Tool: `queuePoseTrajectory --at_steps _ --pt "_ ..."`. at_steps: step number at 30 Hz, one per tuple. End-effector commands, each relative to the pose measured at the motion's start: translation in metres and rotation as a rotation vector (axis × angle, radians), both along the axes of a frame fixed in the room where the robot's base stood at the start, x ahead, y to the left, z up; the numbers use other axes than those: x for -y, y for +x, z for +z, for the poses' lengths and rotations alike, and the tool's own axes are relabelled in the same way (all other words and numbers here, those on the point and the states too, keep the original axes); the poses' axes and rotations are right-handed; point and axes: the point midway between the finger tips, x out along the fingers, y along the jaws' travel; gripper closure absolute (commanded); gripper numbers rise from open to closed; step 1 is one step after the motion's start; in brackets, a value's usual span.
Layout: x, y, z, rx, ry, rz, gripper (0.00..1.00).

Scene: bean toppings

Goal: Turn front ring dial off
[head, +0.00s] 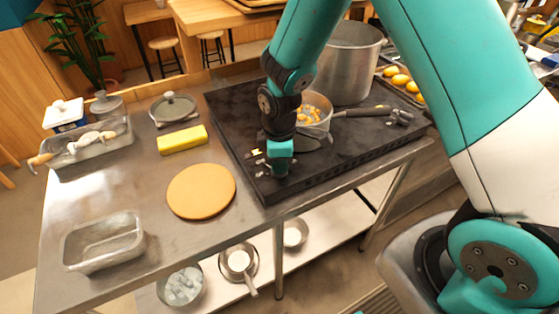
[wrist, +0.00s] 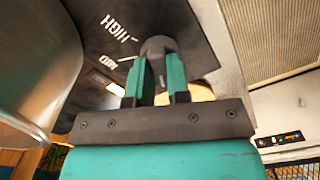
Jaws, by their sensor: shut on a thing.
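The front ring dial (wrist: 157,46) is a dark round knob in the wrist view, on a black panel marked HIGH and MID in white. My gripper (wrist: 158,74) is shut on it, with one teal finger on each side. In the head view my gripper (head: 278,168) is low at the front left corner of the black cooktop (head: 330,171). My arm and gripper hide the dial there. The dial's pointer direction cannot be told.
A pan (head: 318,123) of orange-brown food and a large metal pot (head: 352,65) stand on the cooktop. A round wooden board (head: 201,191), a yellow block (head: 182,139) and an empty metal tray (head: 103,242) lie on the counter to the left.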

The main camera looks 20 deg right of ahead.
Motion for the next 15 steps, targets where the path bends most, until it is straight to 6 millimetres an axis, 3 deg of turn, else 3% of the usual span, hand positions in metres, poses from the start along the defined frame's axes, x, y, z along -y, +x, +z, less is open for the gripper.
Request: queuePoseTrajectory --at_steps 15 --pt "0.0002 0.0003 0.0007 0.001 0.000 0.083 1.00"
